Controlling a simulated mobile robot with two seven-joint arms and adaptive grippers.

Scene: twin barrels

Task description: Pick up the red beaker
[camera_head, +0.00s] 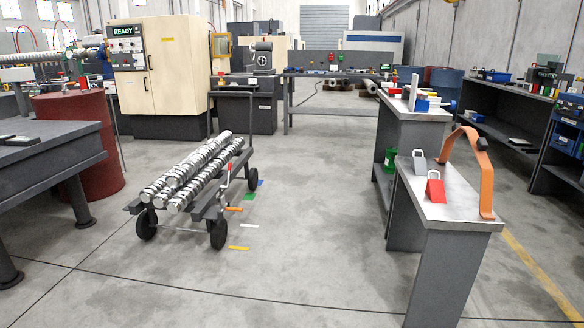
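A small red container with a pale loop handle (436,190), the one thing here that could be the red beaker, stands on the near right workbench (455,209). Its shape looks more like a tapered block than a round cup. A similar grey container with a handle (419,165) stands just behind and left of it, close by. A tall curved orange bracket (484,165) stands to its right on the same bench. Neither of my grippers is in view.
A cart with several metal bars (196,172) stands left of centre. A dark table (45,157) and a red barrel (95,145) are at the left. Shelving (510,130) lines the right. The floor between cart and workbench (310,200) is clear.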

